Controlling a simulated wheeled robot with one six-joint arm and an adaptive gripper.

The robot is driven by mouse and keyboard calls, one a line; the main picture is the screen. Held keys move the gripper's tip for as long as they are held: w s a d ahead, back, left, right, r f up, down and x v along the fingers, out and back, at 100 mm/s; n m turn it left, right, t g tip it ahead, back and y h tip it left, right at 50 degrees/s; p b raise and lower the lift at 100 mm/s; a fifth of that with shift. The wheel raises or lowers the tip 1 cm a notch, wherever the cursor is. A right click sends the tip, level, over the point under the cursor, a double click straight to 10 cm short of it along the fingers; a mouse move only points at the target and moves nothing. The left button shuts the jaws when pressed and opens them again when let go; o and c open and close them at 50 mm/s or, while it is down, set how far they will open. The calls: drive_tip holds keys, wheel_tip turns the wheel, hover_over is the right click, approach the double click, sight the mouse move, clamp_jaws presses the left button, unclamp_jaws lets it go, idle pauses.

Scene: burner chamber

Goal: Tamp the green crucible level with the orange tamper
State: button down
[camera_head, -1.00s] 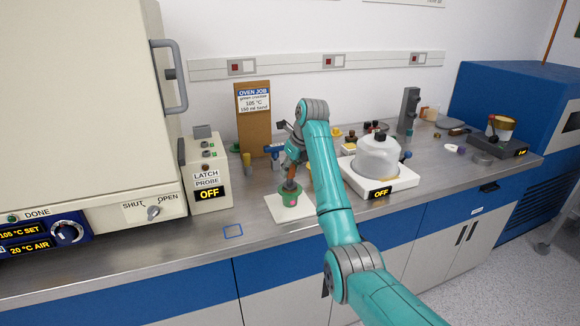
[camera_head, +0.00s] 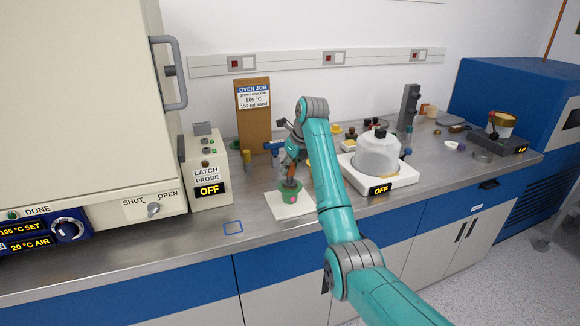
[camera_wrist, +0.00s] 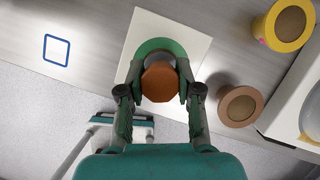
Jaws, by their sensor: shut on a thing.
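The green crucible (camera_head: 290,195) stands on a white square tile (camera_head: 275,204) on the bench. In the wrist view its green rim (camera_wrist: 152,46) shows behind the tamper. My gripper (camera_head: 292,170) is shut on the orange tamper (camera_wrist: 160,82) and holds it over the crucible. In the head view the tamper's lower end overlaps the crucible's mouth. I cannot tell whether it touches the contents, which are mostly hidden. In the wrist view both fingertips (camera_wrist: 159,90) lie on either side of the tamper's orange top.
A bell-jar unit (camera_head: 377,155) reading OFF stands right of my arm. A latch probe box (camera_head: 206,178) and large oven (camera_head: 85,100) are at left. A yellow-rimmed pot (camera_wrist: 288,24) and brown pot (camera_wrist: 240,105) stand near the tile. A blue square outline (camera_head: 233,228) marks clear bench.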

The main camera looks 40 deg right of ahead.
drive_tip(key=shift+f, duration=0.4)
idle(0.7)
drive_tip(key=shift+r, duration=0.1)
drive_tip(key=shift+r, duration=3.45)
drive_tip(key=shift+f, duration=0.15)
drive_tip(key=shift+f, duration=2.8)
drive_tip(key=shift+f, duration=0.6)
drive_tip(key=shift+r, duration=3.55)
